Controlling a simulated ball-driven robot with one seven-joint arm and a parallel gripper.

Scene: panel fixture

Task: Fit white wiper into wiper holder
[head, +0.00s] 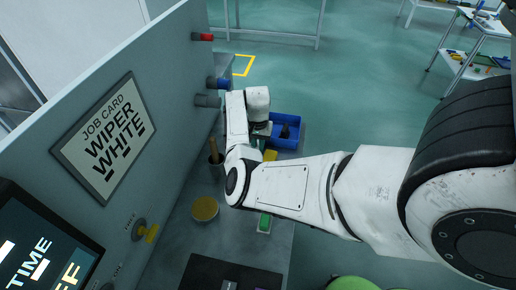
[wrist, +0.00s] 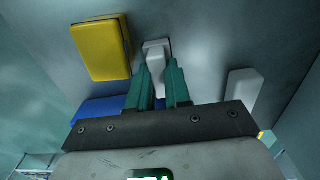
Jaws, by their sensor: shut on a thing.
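My gripper (wrist: 162,78), with its two teal fingers, shows in the wrist view. It is shut on a white block, which I take to be the white wiper (wrist: 156,48). The wiper's far end shows beyond the fingertips; the part between the fingers is partly hidden. In the head view my arm hides the fingers and the wiper. I cannot pick out the wiper holder for certain in either view.
The job card (head: 105,138) reads "WIPER WHITE". A yellow block (wrist: 100,48) is left of my fingers, a pale block (wrist: 241,88) right. A blue bin (head: 289,143) stands beyond my arm. Red (head: 206,37) and blue (head: 222,84) pegs jut from the panel. A yellow disc (head: 205,208) lies on the bench.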

